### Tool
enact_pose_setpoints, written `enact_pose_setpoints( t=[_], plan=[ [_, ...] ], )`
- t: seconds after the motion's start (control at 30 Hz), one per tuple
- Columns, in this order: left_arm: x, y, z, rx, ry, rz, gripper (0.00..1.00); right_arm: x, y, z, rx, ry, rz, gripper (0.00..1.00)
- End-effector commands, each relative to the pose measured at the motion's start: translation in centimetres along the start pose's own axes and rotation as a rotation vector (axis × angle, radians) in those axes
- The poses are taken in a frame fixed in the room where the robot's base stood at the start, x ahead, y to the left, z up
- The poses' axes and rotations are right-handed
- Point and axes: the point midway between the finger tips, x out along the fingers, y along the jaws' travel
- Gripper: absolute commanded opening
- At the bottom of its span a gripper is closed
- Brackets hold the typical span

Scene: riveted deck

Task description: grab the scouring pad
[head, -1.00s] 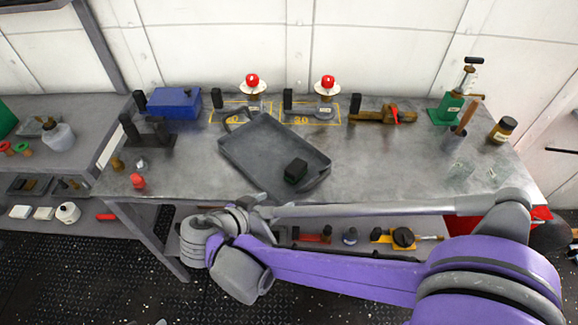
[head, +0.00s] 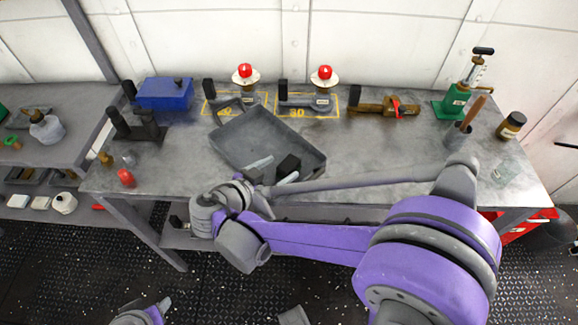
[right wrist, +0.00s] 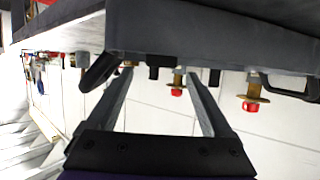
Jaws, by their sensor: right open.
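The scouring pad, a small dark block (head: 288,165), lies in the near right part of the grey tray (head: 235,150) on the bench. My right gripper (head: 274,170) is open, with its pale fingers over the tray's near side, close to the pad's left and near sides. I see no grip on the pad. In the right wrist view the open fingers (right wrist: 160,85) stand apart below the tray wall (right wrist: 210,40), in an upside-down picture. I cannot make out the pad there. My left gripper does not show clearly.
A blue box (head: 165,93) and two red-capped items (head: 245,72) (head: 324,74) stand behind the tray. A brown clamp-like tool (head: 385,107), a green pump (head: 458,100) and a jar (head: 511,126) are right. A small red item (head: 126,178) is near the left edge.

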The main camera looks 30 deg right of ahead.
Motion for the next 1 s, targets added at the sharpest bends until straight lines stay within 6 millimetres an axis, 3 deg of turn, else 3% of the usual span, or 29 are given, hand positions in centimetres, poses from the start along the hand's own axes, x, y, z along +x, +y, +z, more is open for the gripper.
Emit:
enact_pose_setpoints(
  t=[0.3, 0.63, 1.0],
  plan=[
    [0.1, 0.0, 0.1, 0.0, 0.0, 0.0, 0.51, 4.4, 0.0, 0.1, 0.001, 0.0, 0.003, 0.85],
    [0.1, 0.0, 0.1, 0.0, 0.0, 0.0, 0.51, 5.0, 0.0, 0.1, -0.001, -0.001, 0.0, 0.83],
    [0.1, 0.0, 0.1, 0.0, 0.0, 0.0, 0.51, 5.0, 0.0, 0.1, -0.001, -0.001, 0.0, 0.17]
  ],
)
